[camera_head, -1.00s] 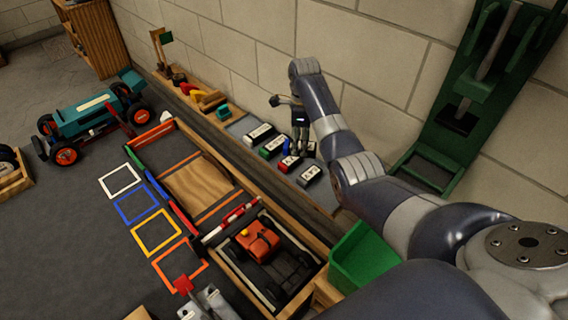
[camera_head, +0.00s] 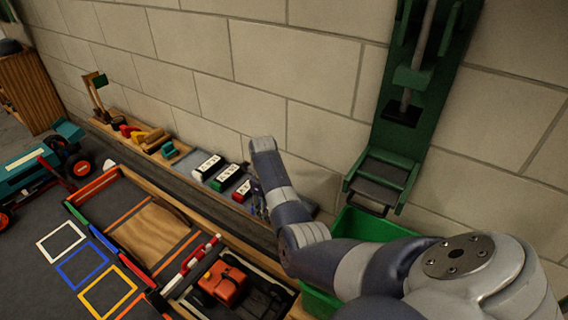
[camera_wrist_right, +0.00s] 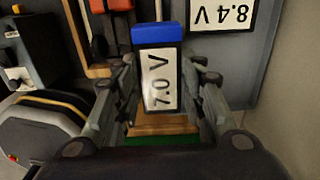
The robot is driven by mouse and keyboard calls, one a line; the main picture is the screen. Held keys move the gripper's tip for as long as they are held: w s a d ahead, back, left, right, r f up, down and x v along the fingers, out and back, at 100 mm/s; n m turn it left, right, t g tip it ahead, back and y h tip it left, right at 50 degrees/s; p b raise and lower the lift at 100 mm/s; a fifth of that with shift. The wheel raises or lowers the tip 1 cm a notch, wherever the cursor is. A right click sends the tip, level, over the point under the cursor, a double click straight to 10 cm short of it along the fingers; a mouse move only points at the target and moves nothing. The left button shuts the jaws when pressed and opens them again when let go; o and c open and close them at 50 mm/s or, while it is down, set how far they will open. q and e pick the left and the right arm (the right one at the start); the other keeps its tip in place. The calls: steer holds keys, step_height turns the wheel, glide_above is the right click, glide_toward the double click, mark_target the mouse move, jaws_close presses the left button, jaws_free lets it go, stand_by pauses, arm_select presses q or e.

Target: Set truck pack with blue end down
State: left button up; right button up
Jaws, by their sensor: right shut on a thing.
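In the right wrist view, a pack (camera_wrist_right: 161,80) with a white "7.0 V" label lies between the fingers of my right gripper (camera_wrist_right: 157,92), which is shut on it. Its blue end (camera_wrist_right: 157,34) points to the top of that view. In the head view, my right gripper (camera_head: 261,205) is mostly hidden behind its own wrist, low by the wall ledge, and the held pack cannot be made out. My left gripper is not in view.
Packs with white (camera_head: 208,166), green (camera_head: 227,178) and red (camera_head: 244,190) parts sit on the ledge. An "8.4 V" pack (camera_wrist_right: 223,16) lies close by in the wrist view. A green bin (camera_head: 365,226) and green wall stand (camera_head: 408,150) are right. An orange vehicle (camera_head: 224,286) sits in front.

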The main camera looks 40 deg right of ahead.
steer(key=s+d, duration=0.1)
steer(key=d, duration=0.4)
steer(key=s+d+b, duration=0.1)
steer(key=d, duration=0.1)
steer(key=shift+s+d+f, duration=0.2)
steer(key=shift+s+f, duration=0.15)
steer(key=shift+f, duration=0.05)
steer(key=shift+s+d, duration=0.1)
steer(key=shift+d, duration=0.2)
step_height(320, 180, down, 4)
steer(key=shift+s+r+b, duration=0.1)
steer(key=shift+r+b, duration=0.15)
steer(key=shift+b, duration=0.8)
steer(key=shift+f, duration=0.1)
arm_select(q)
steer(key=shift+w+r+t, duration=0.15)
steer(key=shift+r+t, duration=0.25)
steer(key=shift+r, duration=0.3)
arm_select(e)
steer(key=o, duration=1.2)
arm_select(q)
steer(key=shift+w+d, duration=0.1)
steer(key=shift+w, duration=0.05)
